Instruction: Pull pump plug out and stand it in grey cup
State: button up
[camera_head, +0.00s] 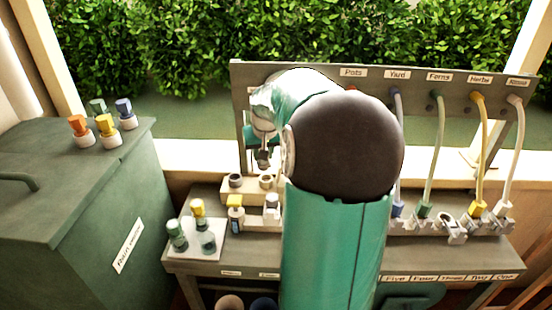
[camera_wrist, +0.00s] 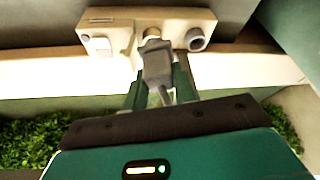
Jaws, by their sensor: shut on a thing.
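In the wrist view, my gripper (camera_wrist: 160,92) is shut on a grey plug (camera_wrist: 157,66), with a green finger on each side. The plug's far end lies in front of the middle of a beige socket block (camera_wrist: 120,20); I cannot tell whether it is seated or just clear. In the head view, my gripper (camera_head: 263,158) is small and partly hidden by my arm, above the beige block (camera_head: 250,187) with two dark round openings. A pale grey cup-like piece (camera_head: 271,208) stands in front of the block; I cannot tell whether it is the grey cup.
A white tray (camera_head: 186,250) holds green-bodied pieces, one yellow-topped. A yellow-capped piece (camera_head: 235,203) stands right of it. Several labelled hoses (camera_head: 434,150) hang at right. A green cabinet (camera_head: 80,190) with coloured caps (camera_head: 107,127) stands left. My arm hides the bench's middle.

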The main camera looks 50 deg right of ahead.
jog(key=w+f+n+t+y, duration=0.1)
jog(key=w+f+n, duration=0.2)
jog(key=w, duration=0.4)
jog(key=w+f+n+y, duration=0.1)
jog(key=w+f+n, duration=0.15)
jog(key=w, duration=0.45)
jog(key=shift+n, duration=0.25)
jog(key=shift+a+f, duration=0.2)
jog(key=shift+f, duration=1.15)
jog(key=shift+a+f, duration=0.2)
jog(key=shift+f, duration=1.15)
jog(key=shift+f, duration=0.6)
jog(key=o, duration=0.7)
jog(key=shift+s+r, duration=0.1)
jog(key=shift+v, duration=5.45)
jog(key=shift+d, duration=0.1)
